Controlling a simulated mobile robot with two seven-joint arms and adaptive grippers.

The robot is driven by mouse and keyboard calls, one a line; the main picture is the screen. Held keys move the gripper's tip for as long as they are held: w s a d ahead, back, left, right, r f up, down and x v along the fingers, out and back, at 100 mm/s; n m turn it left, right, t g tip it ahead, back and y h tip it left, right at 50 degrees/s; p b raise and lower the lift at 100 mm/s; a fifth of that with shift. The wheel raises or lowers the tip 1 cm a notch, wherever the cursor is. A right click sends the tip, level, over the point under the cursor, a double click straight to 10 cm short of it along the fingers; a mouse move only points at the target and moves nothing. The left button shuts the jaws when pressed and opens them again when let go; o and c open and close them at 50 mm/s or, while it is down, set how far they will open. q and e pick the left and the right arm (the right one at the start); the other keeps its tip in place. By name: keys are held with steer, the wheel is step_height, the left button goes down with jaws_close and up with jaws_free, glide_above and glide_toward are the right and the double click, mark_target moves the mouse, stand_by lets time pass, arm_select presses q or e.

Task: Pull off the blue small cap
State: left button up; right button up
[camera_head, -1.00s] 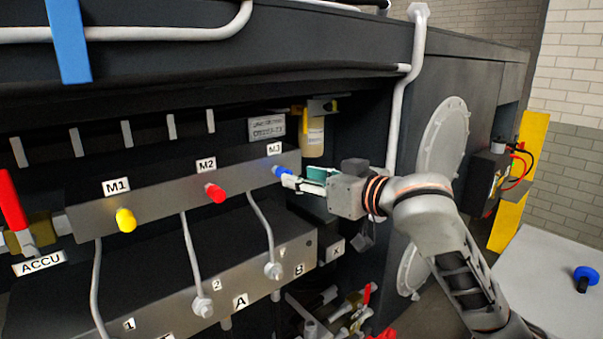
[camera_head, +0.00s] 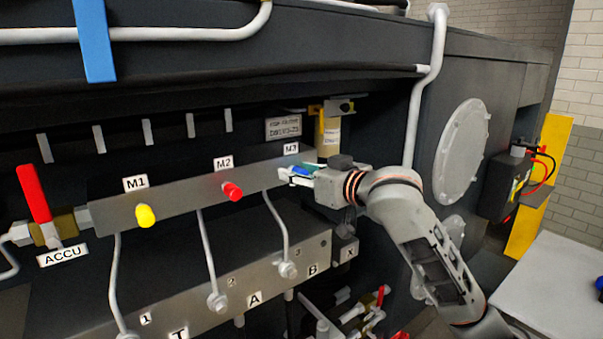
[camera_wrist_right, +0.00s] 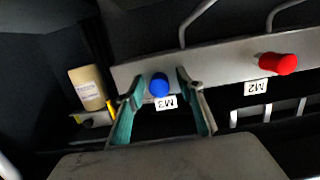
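The blue small cap (camera_wrist_right: 159,85) sits on the metal bar by the M3 label, seen upside down in the right wrist view. My right gripper (camera_wrist_right: 160,76) is open, with one finger on each side of the cap and a visible gap to both. In the head view the right gripper (camera_head: 290,175) is at the right end of the bar. Its fingers overlap the cap there, leaving only a little blue (camera_head: 305,170) visible. My left gripper is not in view.
A red cap (camera_head: 232,191) by M2 and a yellow cap (camera_head: 145,215) by M1 stand on the same bar (camera_head: 190,190). A yellowish bottle (camera_head: 328,140) is just behind the right gripper. Curved pipes (camera_head: 208,255) run below the bar. A red-handled valve (camera_head: 35,195) is at the left.

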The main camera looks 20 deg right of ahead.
jaws_close()
steer(key=c, duration=0.6)
jaws_free()
jaws_close()
steer(key=shift+f+v, duration=0.15)
steer(key=shift+v, duration=0.8)
steer(key=shift+f+v, duration=0.15)
steer(key=shift+v, duration=0.85)
